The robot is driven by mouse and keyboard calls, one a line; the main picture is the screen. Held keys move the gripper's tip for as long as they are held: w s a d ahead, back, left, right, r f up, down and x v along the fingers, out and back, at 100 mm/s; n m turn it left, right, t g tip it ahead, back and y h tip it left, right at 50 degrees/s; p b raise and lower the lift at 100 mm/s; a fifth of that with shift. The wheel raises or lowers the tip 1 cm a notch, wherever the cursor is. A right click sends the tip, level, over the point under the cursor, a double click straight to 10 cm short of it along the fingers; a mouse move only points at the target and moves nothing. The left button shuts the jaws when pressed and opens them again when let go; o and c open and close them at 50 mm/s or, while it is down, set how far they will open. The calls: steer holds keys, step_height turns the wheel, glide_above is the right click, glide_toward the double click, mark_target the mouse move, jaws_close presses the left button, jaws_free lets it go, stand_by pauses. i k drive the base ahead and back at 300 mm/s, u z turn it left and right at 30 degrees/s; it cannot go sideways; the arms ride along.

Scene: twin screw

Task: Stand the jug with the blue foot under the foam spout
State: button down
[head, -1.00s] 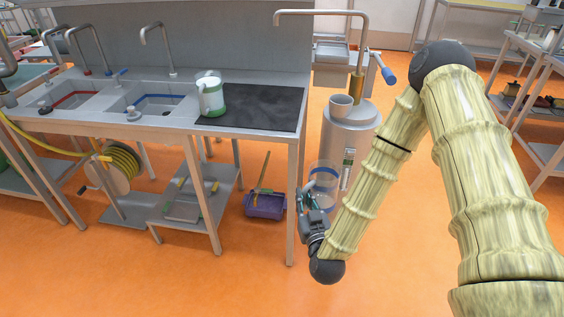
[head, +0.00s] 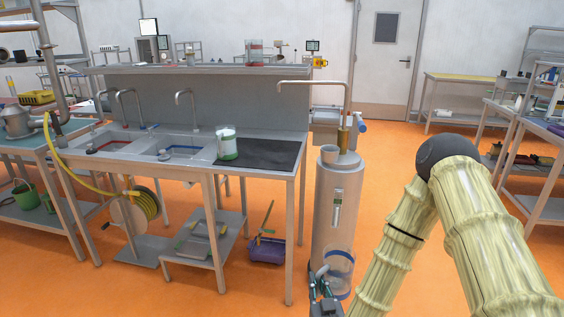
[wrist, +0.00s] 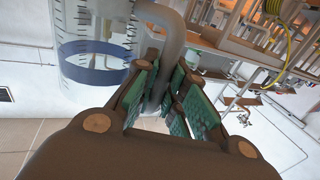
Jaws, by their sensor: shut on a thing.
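My gripper (head: 322,283) is low in front of the grey tank, at the bottom of the head view. It is shut on the handle of a clear jug with blue bands (head: 339,270), held off the counter beside its right front leg. In the wrist view the jug (wrist: 95,45) is at the upper left, its thick curved handle (wrist: 172,50) between the green finger pads. The jug looks empty.
The counter's front leg (head: 289,245) is close to the held jug. A purple bin (head: 266,250) is below.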

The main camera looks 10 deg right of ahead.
mark_target(275, 150)
steer(key=z, duration=0.45)
steer(key=k, duration=0.1)
steer(key=u, duration=1.2)
steer(key=i, duration=1.4)
steer(key=z, duration=0.8)
